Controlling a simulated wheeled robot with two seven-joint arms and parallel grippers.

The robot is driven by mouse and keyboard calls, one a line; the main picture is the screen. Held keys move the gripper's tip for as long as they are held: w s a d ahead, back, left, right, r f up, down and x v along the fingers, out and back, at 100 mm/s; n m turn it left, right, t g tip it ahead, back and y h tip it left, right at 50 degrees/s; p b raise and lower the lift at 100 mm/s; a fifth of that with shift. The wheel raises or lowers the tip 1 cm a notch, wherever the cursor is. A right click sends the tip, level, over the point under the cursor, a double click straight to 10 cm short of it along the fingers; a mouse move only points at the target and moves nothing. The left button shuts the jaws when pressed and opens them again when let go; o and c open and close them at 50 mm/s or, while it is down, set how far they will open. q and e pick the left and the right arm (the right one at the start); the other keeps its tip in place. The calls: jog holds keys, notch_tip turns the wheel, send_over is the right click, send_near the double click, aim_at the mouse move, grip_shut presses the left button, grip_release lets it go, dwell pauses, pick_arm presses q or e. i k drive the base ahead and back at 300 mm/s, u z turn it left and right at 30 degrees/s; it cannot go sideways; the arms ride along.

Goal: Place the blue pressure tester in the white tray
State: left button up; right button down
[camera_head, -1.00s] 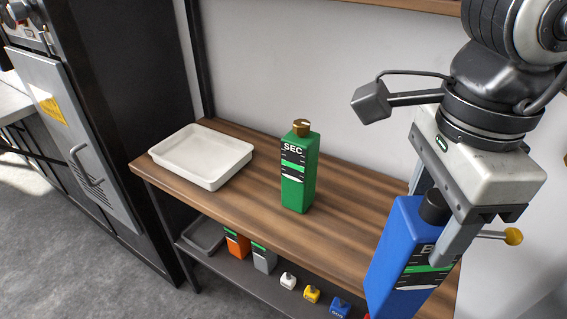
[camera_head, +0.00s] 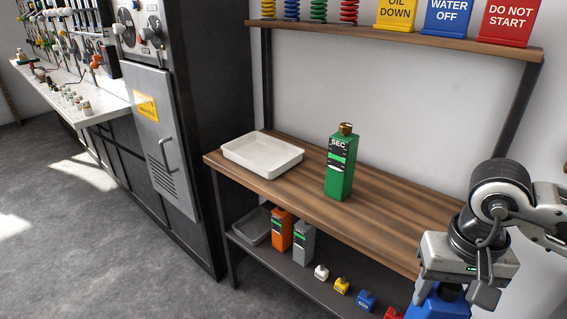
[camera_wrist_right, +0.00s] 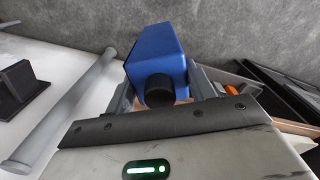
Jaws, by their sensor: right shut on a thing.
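My right gripper (camera_head: 462,290) is shut on the blue pressure tester (camera_head: 437,308) at the lower right of the head view, in front of the table's right end. The tester runs off the bottom of that view. In the right wrist view the blue tester (camera_wrist_right: 157,58), with its black knob toward the camera, sits between the fingers. The white tray (camera_head: 262,160) lies empty on the left end of the wooden table top, well to the left of the gripper. My left gripper is not in view.
A green SEC tester (camera_head: 340,165) stands on the wooden table (camera_head: 390,212) between tray and gripper. Orange (camera_head: 279,230) and grey (camera_head: 303,242) testers and several small coloured blocks sit on the lower shelf. An upper shelf (camera_head: 400,38) holds springs and signs.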

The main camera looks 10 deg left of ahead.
aim_at(262, 153)
jog(key=u, duration=1.85)
jog(key=i, duration=1.3)
jog(key=z, duration=1.2)
